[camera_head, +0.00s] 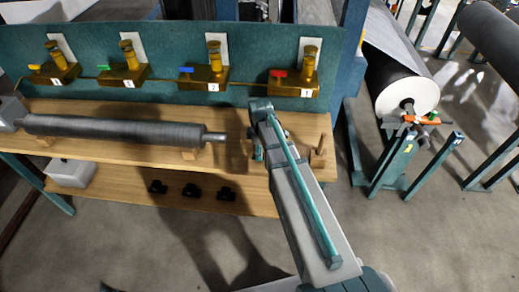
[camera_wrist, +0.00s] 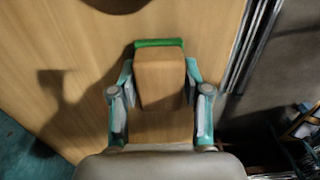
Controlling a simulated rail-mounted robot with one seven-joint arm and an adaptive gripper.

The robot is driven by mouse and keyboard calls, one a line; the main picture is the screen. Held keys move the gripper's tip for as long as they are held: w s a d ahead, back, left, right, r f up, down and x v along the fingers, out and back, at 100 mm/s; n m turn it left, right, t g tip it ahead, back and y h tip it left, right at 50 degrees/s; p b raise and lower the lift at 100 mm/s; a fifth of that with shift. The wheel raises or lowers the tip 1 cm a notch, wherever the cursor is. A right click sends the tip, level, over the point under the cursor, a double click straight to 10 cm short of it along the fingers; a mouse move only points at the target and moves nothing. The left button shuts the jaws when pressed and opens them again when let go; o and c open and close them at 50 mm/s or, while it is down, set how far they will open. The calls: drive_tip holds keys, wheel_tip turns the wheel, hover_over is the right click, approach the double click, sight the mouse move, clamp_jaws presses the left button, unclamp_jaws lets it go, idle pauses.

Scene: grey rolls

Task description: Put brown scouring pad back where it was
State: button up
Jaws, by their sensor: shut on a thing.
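The brown scouring pad (camera_wrist: 160,78) is a brown block with a green layer along its far edge. It sits between the two teal fingers of my gripper (camera_wrist: 160,92) in the wrist view, and the fingers are shut on it. Wooden tabletop lies beneath it; I cannot tell whether the pad touches the wood. In the head view my gripper (camera_head: 258,152) is at the right part of the wooden bench (camera_head: 120,112), mostly hidden behind my arm. The pad cannot be made out there.
A grey roll (camera_head: 120,130) lies along the bench, left of my gripper. A wooden stand with a peg (camera_head: 318,152) is just right of it. Brass valves (camera_head: 205,75) line the teal back panel. Black pieces (camera_head: 190,190) lie on the lower shelf. The bench's right edge is close.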

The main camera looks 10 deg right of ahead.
drive_tip(key=shift+f, duration=0.15)
drive_tip(key=shift+f, duration=0.2)
drive_tip(key=o, duration=1.2)
drive_tip(key=shift+r, duration=0.1)
wheel_tip(320, 180, up, 11)
drive_tip(key=b, duration=0.3)
drive_tip(key=shift+r+b, duration=0.35)
drive_tip(key=shift+r, duration=0.3)
